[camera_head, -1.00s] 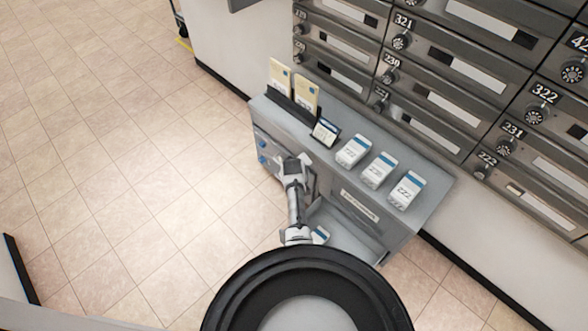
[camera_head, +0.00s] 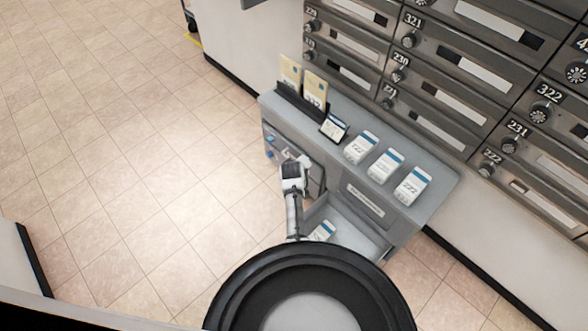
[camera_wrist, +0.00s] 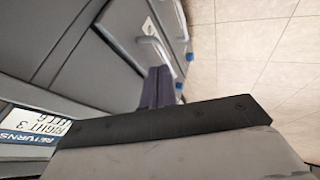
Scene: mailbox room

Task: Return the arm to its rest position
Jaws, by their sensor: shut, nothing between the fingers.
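My arm (camera_head: 292,185) reaches out in the head view, with its end low in front of the grey cabinet (camera_head: 275,104). The end stays beside the cabinet's front, below its top; I cannot tell whether it touches. In the wrist view my gripper (camera_wrist: 158,88) shows as dark fingers held together, with nothing between them. The cabinet's grey front (camera_wrist: 85,50) lies to its left, with light handles and blue knobs close by. In the head view the fingertips are hard to make out.
Three white boxes (camera_head: 386,166), a small sign (camera_head: 333,128) and a black holder with cream cards (camera_head: 302,103) stand on the cabinet. An open drawer or tray holds a white packet (camera_head: 322,231). Wall mailboxes (camera_head: 440,80) rise behind. Tiled floor (camera_head: 130,150) at left is clear.

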